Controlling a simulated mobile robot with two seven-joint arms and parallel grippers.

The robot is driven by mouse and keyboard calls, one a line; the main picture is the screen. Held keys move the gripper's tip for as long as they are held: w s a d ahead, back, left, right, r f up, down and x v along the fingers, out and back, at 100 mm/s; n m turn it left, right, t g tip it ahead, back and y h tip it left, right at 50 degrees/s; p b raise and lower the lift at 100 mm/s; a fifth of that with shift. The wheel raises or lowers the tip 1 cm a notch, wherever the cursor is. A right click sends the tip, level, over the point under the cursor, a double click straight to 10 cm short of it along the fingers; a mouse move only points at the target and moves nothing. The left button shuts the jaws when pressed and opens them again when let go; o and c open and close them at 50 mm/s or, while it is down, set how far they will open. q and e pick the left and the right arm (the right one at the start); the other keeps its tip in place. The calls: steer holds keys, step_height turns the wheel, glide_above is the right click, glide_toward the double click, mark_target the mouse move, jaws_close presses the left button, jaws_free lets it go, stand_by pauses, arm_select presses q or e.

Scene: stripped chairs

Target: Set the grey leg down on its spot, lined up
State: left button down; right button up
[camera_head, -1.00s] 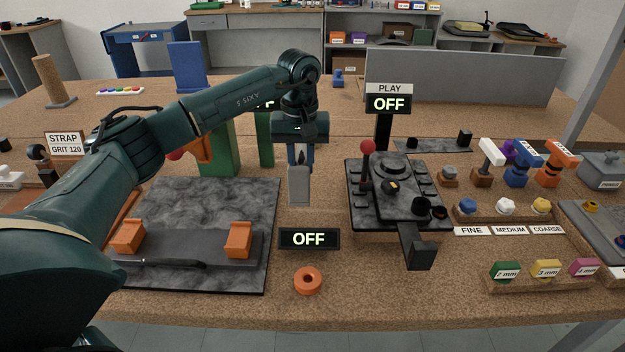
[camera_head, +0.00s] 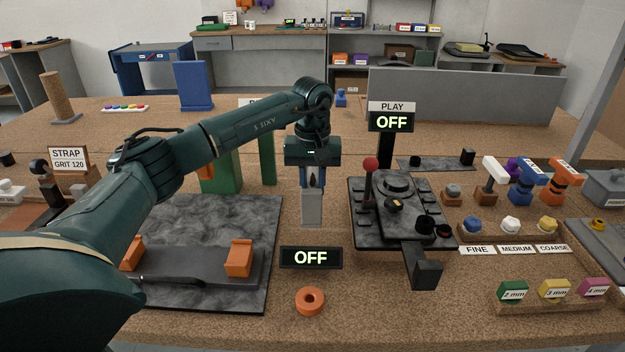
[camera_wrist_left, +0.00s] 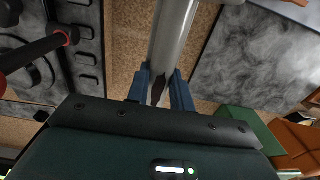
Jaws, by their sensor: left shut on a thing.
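The grey leg (camera_head: 312,207) hangs upright below my left gripper (camera_head: 312,184), between the marble-grey board and the black console. My left gripper is shut on its upper part. In the left wrist view the leg (camera_wrist_left: 173,35) runs away between the two blue fingers of the gripper (camera_wrist_left: 160,88). The lower end shows in the head view behind the black OFF sign (camera_head: 311,257). I cannot tell whether it touches the table. No marked spot for the leg can be made out. My right gripper is not in view.
The marble-grey board (camera_head: 240,215) with orange blocks (camera_head: 238,258) lies to the left. The black console (camera_head: 398,205) with a red-knobbed lever (camera_head: 370,165) stands close on the right. Green posts (camera_head: 266,160) stand behind. An orange ring (camera_head: 310,301) lies in front.

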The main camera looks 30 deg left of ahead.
arm_select(q)
step_height(320, 180, down, 4)
steer(key=shift+r+b, duration=0.15)
steer(key=shift+b, duration=0.8)
steer(key=shift+f+b, duration=0.95)
steer(key=shift+f, duration=0.7)
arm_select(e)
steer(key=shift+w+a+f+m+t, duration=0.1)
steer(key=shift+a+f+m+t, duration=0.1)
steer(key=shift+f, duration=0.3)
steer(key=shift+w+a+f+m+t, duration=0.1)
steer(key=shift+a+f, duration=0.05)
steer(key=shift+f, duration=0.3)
arm_select(q)
steer(key=shift+f+b, duration=0.35)
steer(key=shift+f, duration=0.3)
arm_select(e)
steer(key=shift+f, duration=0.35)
arm_select(q)
steer(key=c, duration=1.1)
jaws_free()
steer(key=shift+c, duration=0.2)
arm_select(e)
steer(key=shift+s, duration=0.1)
